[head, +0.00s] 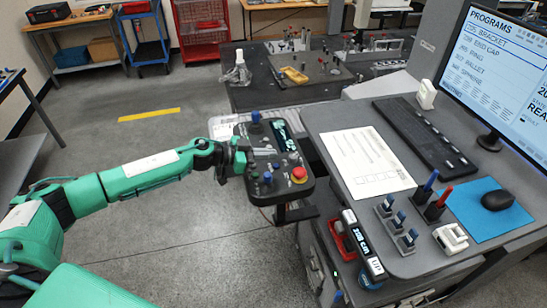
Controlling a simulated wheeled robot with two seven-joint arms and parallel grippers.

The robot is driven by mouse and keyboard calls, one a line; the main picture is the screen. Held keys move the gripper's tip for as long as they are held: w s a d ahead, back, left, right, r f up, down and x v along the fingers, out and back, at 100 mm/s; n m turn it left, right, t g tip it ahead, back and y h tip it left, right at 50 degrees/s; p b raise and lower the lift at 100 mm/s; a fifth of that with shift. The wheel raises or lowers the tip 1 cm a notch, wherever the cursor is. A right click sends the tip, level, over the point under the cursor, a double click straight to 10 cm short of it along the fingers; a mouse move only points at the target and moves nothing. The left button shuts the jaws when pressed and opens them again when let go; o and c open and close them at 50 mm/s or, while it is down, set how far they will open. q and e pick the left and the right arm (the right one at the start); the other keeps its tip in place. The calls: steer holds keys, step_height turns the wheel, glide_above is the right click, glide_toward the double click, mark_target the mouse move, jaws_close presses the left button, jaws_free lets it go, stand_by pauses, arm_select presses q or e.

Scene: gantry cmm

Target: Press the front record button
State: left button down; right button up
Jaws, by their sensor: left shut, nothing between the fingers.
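The dark control panel (265,193) stands on a bracket at the left edge of the grey desk. It carries a small lit display (284,136), a red mushroom button (299,174), a blue-topped knob (255,116) at the back, a second blue-topped knob (268,178) near the front and several small buttons. I cannot tell which small button is the front record button. My left gripper (243,161) is shut and empty, at the panel's left edge. It hides part of that edge, and I cannot tell if it touches. My right gripper is not in view.
The grey desk (325,120) holds a paper sheet (366,161), a keyboard (425,135), a monitor (500,70), a blue mat (470,222) with a mouse (498,200), and pens. A dark measuring table (260,95) with fixtures stands behind the panel.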

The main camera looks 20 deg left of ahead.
arm_select(q)
steer(key=b+v, duration=0.3)
steer(key=v, duration=0.6)
steer(key=shift+a+f, duration=0.2)
steer(key=shift+f, duration=0.05)
stand_by(0.4)
